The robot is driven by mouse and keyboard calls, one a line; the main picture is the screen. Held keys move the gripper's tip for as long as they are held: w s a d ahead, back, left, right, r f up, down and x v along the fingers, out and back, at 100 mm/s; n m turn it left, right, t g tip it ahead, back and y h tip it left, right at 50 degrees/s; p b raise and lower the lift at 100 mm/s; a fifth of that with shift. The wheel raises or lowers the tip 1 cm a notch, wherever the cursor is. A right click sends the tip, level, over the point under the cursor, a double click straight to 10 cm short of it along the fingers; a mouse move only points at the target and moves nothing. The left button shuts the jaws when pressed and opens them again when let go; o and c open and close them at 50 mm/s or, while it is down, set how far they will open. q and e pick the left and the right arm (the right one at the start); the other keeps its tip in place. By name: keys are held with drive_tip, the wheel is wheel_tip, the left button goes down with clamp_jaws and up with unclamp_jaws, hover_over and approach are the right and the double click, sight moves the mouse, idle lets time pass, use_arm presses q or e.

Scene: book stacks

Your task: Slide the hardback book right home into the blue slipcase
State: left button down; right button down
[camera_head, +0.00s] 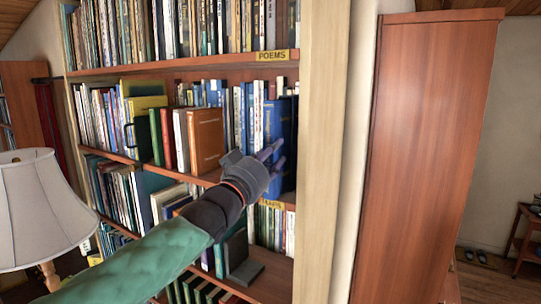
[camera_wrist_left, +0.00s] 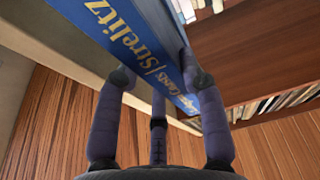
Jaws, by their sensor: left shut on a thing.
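A blue hardback book with gold spine lettering (camera_wrist_left: 140,48) fills the upper part of the left wrist view. In the head view the book (camera_head: 274,120) stands upright at the right end of the middle shelf. A darker blue surface, seemingly the blue slipcase (camera_head: 292,135), shows at its right; I cannot tell exactly where book and case meet or how deep the book sits. My left gripper (camera_head: 274,156) is shut on the book, with its fingers on either side of the spine in the wrist view. My right gripper is not in view.
A bookcase upright (camera_head: 322,150) stands close right of the book. Red, white and brown books (camera_head: 206,140) stand forward on the same shelf to the left. A lamp (camera_head: 35,205) is at lower left, and a tall wooden cabinet (camera_head: 425,150) at right.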

use_arm(q)
drive_tip(key=shift+a+r, duration=0.1)
drive_tip(key=shift+r, duration=0.1)
drive_tip(key=c, duration=0.7)
unclamp_jaws()
drive_tip(key=shift+s, duration=0.1)
drive_tip(key=shift+f, duration=0.1)
drive_tip(key=shift+f, duration=0.2)
drive_tip(key=s+a, duration=0.1)
drive_tip(key=s, duration=0.1)
drive_tip(key=s+a, duration=0.2)
drive_tip(key=s+a+b, duration=0.1)
drive_tip(key=s, duration=0.1)
drive_tip(key=shift+a+r, duration=0.15)
